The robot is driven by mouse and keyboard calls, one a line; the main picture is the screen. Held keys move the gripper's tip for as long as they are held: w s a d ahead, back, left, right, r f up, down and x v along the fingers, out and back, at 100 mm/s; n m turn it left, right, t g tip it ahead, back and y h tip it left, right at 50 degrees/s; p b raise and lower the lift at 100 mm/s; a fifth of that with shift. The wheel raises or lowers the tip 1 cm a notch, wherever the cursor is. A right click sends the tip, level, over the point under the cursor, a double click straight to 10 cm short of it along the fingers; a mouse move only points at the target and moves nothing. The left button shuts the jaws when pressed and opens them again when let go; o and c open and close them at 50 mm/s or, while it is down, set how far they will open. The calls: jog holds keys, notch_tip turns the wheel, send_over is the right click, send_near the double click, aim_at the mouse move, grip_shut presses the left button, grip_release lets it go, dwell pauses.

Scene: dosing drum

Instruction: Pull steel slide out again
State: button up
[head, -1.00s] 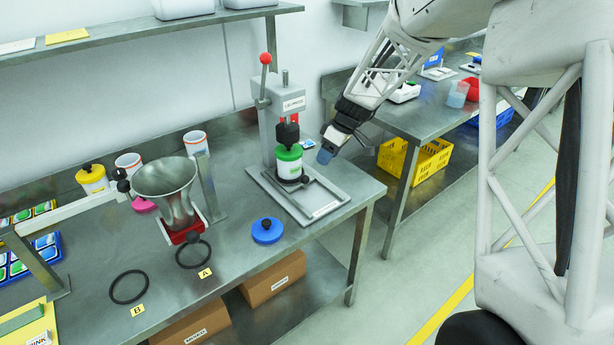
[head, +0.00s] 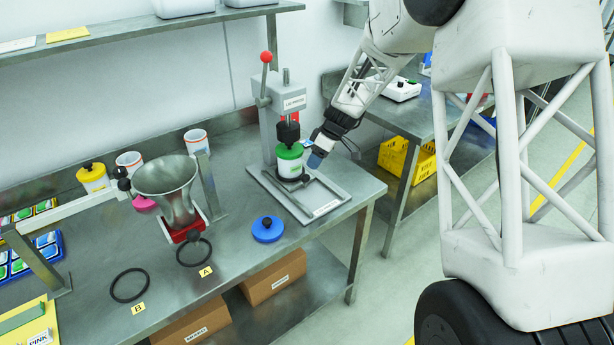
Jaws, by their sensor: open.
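A grey bench press (head: 266,115) with a red-knobbed lever stands at the back right of the bench. A white cup with a green lid (head: 289,164) stands upright under its black press head (head: 288,131). The cup rests in the steel slide (head: 297,185), a small carrier with a dark knob at its right, inside the rails of the press's base frame (head: 327,208). The slide is partly hidden by the cup. My gripper (head: 315,161) is open and points down, just right of the cup and above the right side of the frame. I see no contact with the slide.
A blue lid (head: 267,229) lies left of the press frame. A steel funnel (head: 168,190) on a stand is further left, with black rings (head: 194,252) on the bench. A second bench with a yellow crate (head: 405,159) stands right, across a gap.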

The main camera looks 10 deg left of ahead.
aim_at(307, 175)
jog(key=shift+x, duration=3.7)
jog(key=shift+d, duration=0.1)
grip_shut()
